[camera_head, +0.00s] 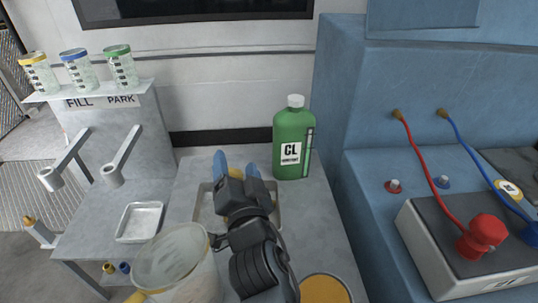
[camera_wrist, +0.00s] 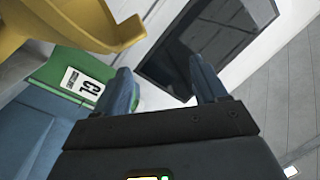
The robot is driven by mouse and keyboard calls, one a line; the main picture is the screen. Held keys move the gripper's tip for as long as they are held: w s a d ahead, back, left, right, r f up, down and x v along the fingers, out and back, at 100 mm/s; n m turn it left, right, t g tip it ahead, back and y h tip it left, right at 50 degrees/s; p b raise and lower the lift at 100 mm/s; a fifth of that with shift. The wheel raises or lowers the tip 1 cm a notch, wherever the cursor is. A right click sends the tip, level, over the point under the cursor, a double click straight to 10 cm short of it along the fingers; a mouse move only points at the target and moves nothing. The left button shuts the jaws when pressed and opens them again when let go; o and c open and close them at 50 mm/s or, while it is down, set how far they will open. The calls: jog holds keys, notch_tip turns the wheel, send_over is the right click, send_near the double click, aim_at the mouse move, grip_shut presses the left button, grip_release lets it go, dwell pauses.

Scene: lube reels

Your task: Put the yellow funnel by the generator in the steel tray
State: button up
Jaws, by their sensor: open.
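My gripper (camera_head: 235,166) is open, with its blue fingers apart over the back part of the middle bench. In the wrist view the gap between the fingers (camera_wrist: 162,82) holds nothing. A yellow funnel (camera_wrist: 75,25) shows large and cut off at the top left of the wrist view, outside the fingers. In the head view only a bit of yellow shows beside my gripper, mostly hidden by it. A shallow steel tray (camera_head: 203,208) lies under my gripper, largely covered by my arm. I cannot tell whether the funnel touches the tray.
A green bottle (camera_head: 293,143) stands right behind the tray, also in the wrist view (camera_wrist: 67,72). A whitish tub (camera_head: 178,262) and a yellow-topped round thing (camera_head: 325,289) are in front. A smaller metal tray (camera_head: 139,222) lies left. A blue machine (camera_head: 365,110) walls the right.

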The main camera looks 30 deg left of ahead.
jog(key=d+r, duration=0.9)
jog(key=d, duration=0.2)
jog(key=shift+d+r+p, duration=0.25)
jog(key=shift+d+p, duration=0.1)
jog(key=shift+p, duration=0.05)
jog(key=s+d+f+m+t+h, duration=0.1)
jog(key=s+d+f+h, duration=0.3)
jog(key=s+d+f, duration=0.45)
jog(key=s+d+f+m+t+h, duration=0.1)
jog(key=s+d+f+m+h, duration=0.15)
jog(key=s+d+f, duration=0.65)
jog(key=s+d+r+n+h, duration=0.1)
jog(key=s+d+r, duration=0.3)
jog(key=s+d, duration=0.5)
jog(key=s+d+r+n+g+h, duration=0.1)
jog(key=s+d+r+n+h, duration=0.1)
jog(key=s+d, duration=0.7)
jog(key=s+r+h, duration=0.1)
jog(key=h, duration=0.1)
jog(key=shift+r+h, duration=0.35)
jog(key=shift+r, duration=0.05)
